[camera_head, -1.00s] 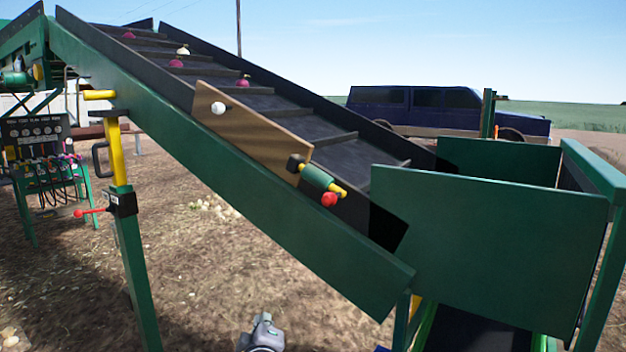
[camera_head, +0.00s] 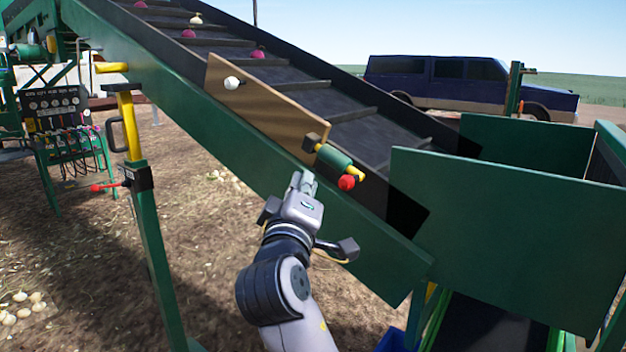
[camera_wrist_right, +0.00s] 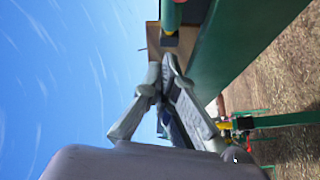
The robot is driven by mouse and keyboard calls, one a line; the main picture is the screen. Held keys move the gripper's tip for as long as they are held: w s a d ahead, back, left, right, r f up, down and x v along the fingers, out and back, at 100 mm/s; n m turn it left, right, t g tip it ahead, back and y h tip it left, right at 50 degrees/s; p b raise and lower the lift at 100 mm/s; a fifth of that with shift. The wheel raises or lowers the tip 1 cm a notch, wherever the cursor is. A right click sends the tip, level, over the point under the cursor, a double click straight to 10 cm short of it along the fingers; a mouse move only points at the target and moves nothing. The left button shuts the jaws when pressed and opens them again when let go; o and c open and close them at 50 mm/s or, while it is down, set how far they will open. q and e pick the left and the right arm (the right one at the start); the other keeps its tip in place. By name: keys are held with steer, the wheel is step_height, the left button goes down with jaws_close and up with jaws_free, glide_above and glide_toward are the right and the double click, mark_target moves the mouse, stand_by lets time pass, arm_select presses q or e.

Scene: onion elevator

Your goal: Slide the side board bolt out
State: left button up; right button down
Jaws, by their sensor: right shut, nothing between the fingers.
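The side board (camera_head: 262,112) is a wooden plank with a white knob, on the near side of the sloping elevator. At its lower right end is the bolt, with a green sleeve (camera_head: 335,156), a yellow rod (camera_head: 355,173) and a red knob (camera_head: 347,182). A dark block sits between the sleeve and the board. My right gripper (camera_head: 304,180) is shut and empty, just left of and below the bolt, apart from it in the picture. In the right wrist view the closed fingertips (camera_wrist_right: 166,62) point toward the dark block and the green sleeve (camera_wrist_right: 172,14). My left gripper is out of view.
The green elevator rail (camera_head: 200,125) runs down to the right behind my right arm. A green hopper panel (camera_head: 500,225) stands at the right. A yellow-topped post (camera_head: 128,125) with a red-handled lever stands at the left. Open dirt lies below the rail.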

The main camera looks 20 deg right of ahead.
mark_target(351, 180)
steer(key=w+d+p, duration=0.4)
steer(key=w+d, duration=0.1)
steer(key=d, duration=0.1)
steer(key=shift+f+p, duration=0.35)
steer(key=shift+w+a, duration=0.1)
steer(key=shift+w, duration=0.1)
